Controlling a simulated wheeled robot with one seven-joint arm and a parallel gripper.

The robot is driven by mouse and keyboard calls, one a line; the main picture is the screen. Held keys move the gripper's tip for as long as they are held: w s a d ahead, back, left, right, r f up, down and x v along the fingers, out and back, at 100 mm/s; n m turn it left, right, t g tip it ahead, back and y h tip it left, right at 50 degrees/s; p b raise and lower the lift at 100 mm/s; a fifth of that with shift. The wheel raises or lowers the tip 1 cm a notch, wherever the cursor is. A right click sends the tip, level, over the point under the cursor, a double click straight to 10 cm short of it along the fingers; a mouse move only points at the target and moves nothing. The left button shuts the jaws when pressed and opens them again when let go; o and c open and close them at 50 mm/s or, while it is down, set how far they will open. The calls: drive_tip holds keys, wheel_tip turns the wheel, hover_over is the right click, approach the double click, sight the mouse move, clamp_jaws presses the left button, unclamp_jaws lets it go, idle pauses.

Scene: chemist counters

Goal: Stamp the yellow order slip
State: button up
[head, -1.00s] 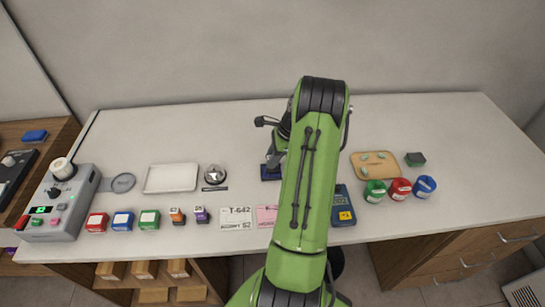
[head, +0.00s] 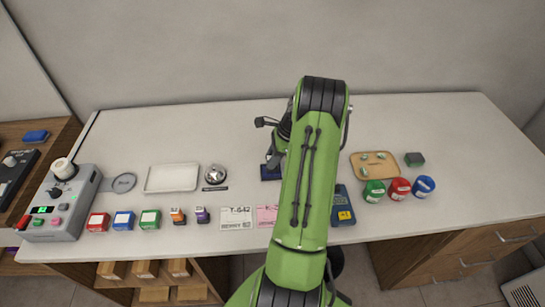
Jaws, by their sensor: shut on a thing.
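My gripper (head: 273,160) shows only in part, at the left side of my green arm, over the back middle of the counter. It is shut on what looks like a stamp; the arm hides most of it. A dark blue pad (head: 270,173) lies at the gripper, partly covered; I cannot tell whether the held thing touches it. No yellow order slip shows; my arm covers the counter to the right of the pink slip. The white slip (head: 237,218), marked T-642, and the pink slip (head: 266,216) lie near the front edge, the pink one partly behind my arm.
Left are a grey control box (head: 66,208), a white tray (head: 172,178), a bell (head: 215,174), colored boxes (head: 122,220) and two small stamps (head: 201,215). The far right counter is clear.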

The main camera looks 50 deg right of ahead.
drive_tip(key=shift+f, duration=0.1)
idle(0.3)
wheel_tip(320, 180, up, 7)
drive_tip(key=p, duration=0.7)
drive_tip(key=shift+r, duration=0.2)
drive_tip(key=shift+f, duration=0.1)
